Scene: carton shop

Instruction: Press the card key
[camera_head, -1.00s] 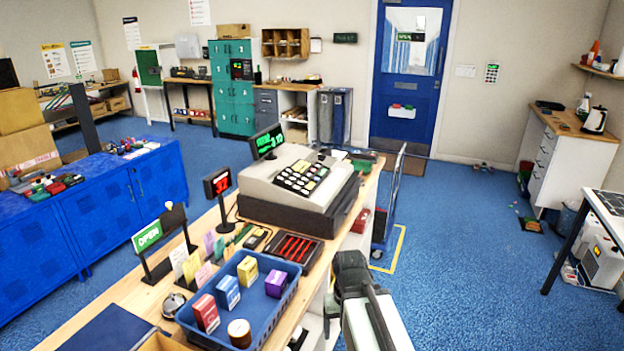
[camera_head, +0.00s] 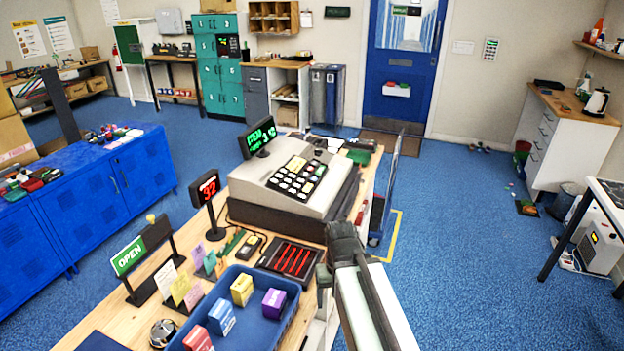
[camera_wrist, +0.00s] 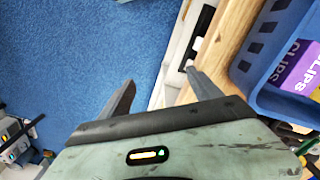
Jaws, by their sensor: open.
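The cash register (camera_head: 290,195) stands on the wooden counter (camera_head: 150,300), with a dark keypad (camera_head: 297,178) of pale and coloured keys on its sloping top. The key labels are too small to read, so I cannot tell which one is the card key. A green-lit display (camera_head: 258,137) stands at its back left. In the wrist view my gripper (camera_wrist: 162,92) is open and empty, with its two dark fingers apart over the floor and the counter's edge. In the head view my arm reaches up from the bottom, right of the counter and in front of the register; nothing touches the keypad.
A blue tray (camera_head: 295,300) with small boxes sits in front of the register, beside a dark tray of red items (camera_head: 290,262). A red-number display (camera_head: 205,187) and an OPEN sign (camera_head: 130,256) stand left.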

